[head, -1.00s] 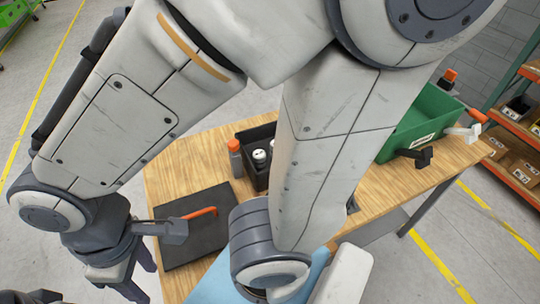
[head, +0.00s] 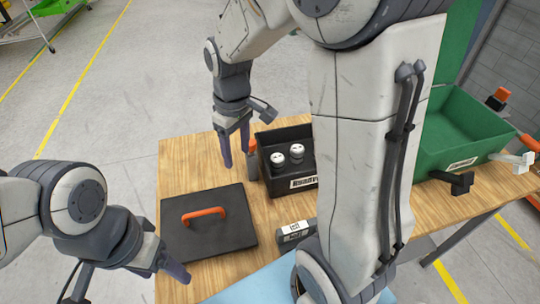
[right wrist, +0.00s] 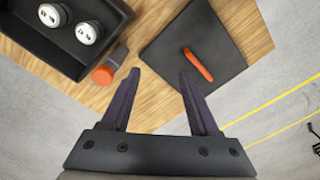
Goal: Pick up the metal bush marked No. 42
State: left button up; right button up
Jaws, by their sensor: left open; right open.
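Two white-topped cylinders, likely bushes, stand upright in a black open box, one to the left (head: 277,158) and one to the right (head: 297,152). They also show in the right wrist view, left (right wrist: 50,14) and right (right wrist: 87,33). Their top marks are too small to read, so I cannot tell which is No. 42. My right gripper (head: 237,156) is open and empty, pointing down just left of the box. Its spread fingers (right wrist: 158,82) show in the wrist view. My left gripper (head: 172,270) is open at the lower left, partly hidden, near the lid's front left corner.
The black box (head: 304,183) has a label on its front. A dark flat lid (head: 235,232) with an orange handle (head: 203,215) lies on the wooden table. A green bin (head: 455,130) stands right, behind my arm link.

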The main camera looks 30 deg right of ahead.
jog(key=m+b, duration=0.1)
jog(key=b, duration=0.1)
send_near(278, 157)
jog(key=shift+s+a+f, duration=0.15)
jog(key=shift+s+a, duration=0.05)
jog(key=shift+s, duration=0.05)
jog(key=f, duration=0.4)
jog(key=shift+d+f+p, duration=0.2)
jog(key=shift+d+p, duration=0.1)
jog(key=shift+p, duration=0.05)
jog(key=shift+w+a+f+p, duration=0.15)
jog(key=shift+f+p, duration=0.2)
jog(key=shift+f, duration=1.15)
jog(key=shift+w+a+f+p, duration=0.15)
jog(key=shift+f+p, duration=0.15)
jog(key=shift+f, duration=1.2)
pick_arm(q)
jog(key=shift+f, duration=0.4)
pick_arm(e)
jog(key=shift+d, duration=0.1)
grip_shut()
